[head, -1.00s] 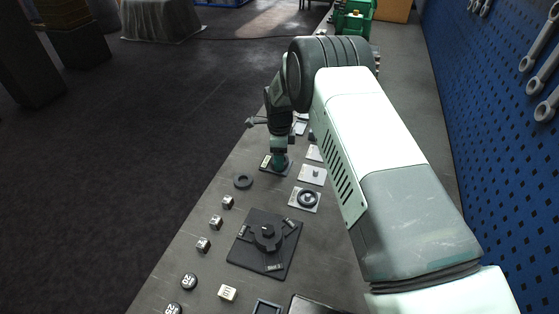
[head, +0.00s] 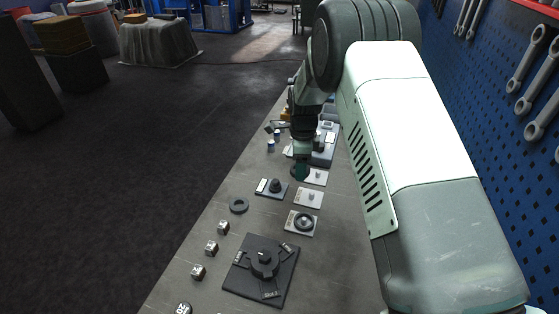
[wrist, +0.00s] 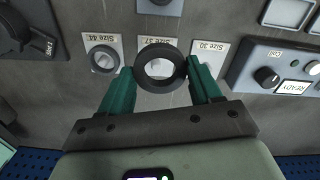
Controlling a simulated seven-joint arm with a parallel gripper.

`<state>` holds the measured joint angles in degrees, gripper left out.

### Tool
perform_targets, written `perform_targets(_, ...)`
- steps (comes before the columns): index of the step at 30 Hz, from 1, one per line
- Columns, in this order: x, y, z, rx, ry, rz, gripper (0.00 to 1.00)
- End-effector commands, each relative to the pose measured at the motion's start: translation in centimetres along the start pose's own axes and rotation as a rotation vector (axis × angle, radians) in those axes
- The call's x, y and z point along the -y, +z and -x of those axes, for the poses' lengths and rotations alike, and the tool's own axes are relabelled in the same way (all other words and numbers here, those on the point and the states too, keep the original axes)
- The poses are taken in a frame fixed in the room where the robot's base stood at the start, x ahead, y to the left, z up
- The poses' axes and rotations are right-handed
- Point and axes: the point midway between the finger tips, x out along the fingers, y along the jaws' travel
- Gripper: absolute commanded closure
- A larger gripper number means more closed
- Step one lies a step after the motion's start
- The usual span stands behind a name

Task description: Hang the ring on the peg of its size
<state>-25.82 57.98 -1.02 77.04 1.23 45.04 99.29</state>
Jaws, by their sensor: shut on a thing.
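My gripper (wrist: 158,69) is shut on a dark grey ring (wrist: 160,47), one teal finger at each side. In the wrist view the ring overlaps the Size 37 plate (wrist: 157,100), hiding much of it and its peg. The Size 44 plate (wrist: 117,47) at left carries a ring (wrist: 103,59). The Size 30 plate (wrist: 203,50) is at right, partly behind a finger. In the head view my gripper (head: 300,172) is beside the row of plates: Size 30 (head: 321,183), Size 37 (head: 300,201) and Size 44 (head: 291,232). The held ring is hard to make out there.
A block with a dark knob (head: 275,185) stands left of the plates. A knob panel (wrist: 262,78) stands right of Size 30 in the wrist view.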

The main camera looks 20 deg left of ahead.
Motion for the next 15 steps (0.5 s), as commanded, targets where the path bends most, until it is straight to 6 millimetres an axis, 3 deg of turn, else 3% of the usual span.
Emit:
perform_targets(3, -1.0, -2.8, -0.7, 0.0, 0.001, -0.002, 0.81)
perform_targets(6, -1.5, -3.9, -1.1, 0.0, -0.001, -0.001, 0.81)
perform_targets(15, -1.6, -4.2, -3.6, 0.001, 0.001, 0.0, 0.81)
